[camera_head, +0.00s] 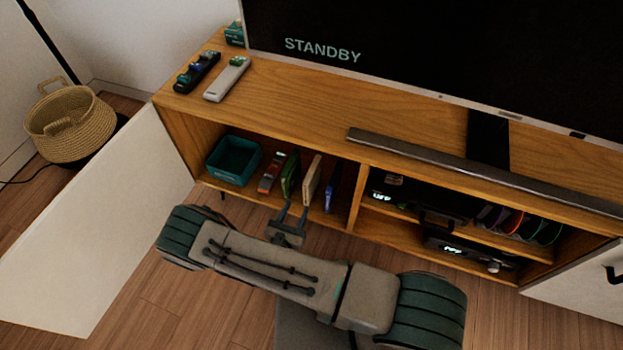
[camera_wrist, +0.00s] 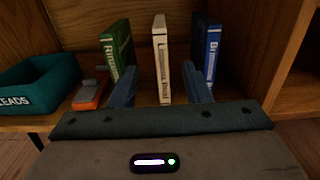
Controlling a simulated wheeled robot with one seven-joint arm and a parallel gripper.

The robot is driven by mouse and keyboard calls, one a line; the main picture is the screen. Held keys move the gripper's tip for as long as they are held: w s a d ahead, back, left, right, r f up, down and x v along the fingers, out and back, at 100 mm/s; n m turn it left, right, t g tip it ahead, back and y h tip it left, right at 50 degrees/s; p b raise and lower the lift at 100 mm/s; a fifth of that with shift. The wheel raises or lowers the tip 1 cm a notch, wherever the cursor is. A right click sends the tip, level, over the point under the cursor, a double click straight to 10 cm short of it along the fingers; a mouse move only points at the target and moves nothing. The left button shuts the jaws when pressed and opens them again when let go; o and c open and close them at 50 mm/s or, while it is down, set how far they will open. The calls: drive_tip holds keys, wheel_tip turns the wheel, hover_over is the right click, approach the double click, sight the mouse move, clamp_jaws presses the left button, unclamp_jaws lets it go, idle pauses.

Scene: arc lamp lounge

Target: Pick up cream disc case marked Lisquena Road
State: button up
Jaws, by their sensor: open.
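The cream disc case (camera_head: 311,180) stands upright in the open left compartment of the wooden TV cabinet, between a green case and a blue case. In the wrist view the cream case (camera_wrist: 162,62) shows its spine towards me; its lettering is too small to read surely. My gripper (camera_head: 291,212) is in front of the compartment. In the wrist view my gripper (camera_wrist: 162,88) is open, with one finger on each side of the cream case's lower part. I cannot tell whether the fingers touch it.
A green case (camera_wrist: 115,48) stands left of the cream case and a blue case (camera_wrist: 211,48) right, close to my fingers. An orange-red item (camera_wrist: 90,93) and a teal bin (camera_wrist: 40,85) sit further left. A cabinet divider (camera_head: 355,200) is on the right. An open white door (camera_head: 95,230) is at left.

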sight(306, 191)
drive_tip(key=b+x, duration=0.1)
drive_tip(key=x, duration=0.5)
drive_tip(key=shift+w+d+f+b, duration=0.1)
drive_tip(key=shift+w+d+b, duration=0.1)
drive_tip(key=shift+w+b, duration=0.1)
drive_tip(key=b+x, duration=0.2)
drive_tip(key=x, duration=0.3)
drive_tip(key=shift+w+b, duration=0.3)
drive_tip(key=shift+w, duration=0.05)
drive_tip(key=shift+w+d+r, duration=0.2)
drive_tip(key=shift+w, duration=0.1)
clamp_jaws()
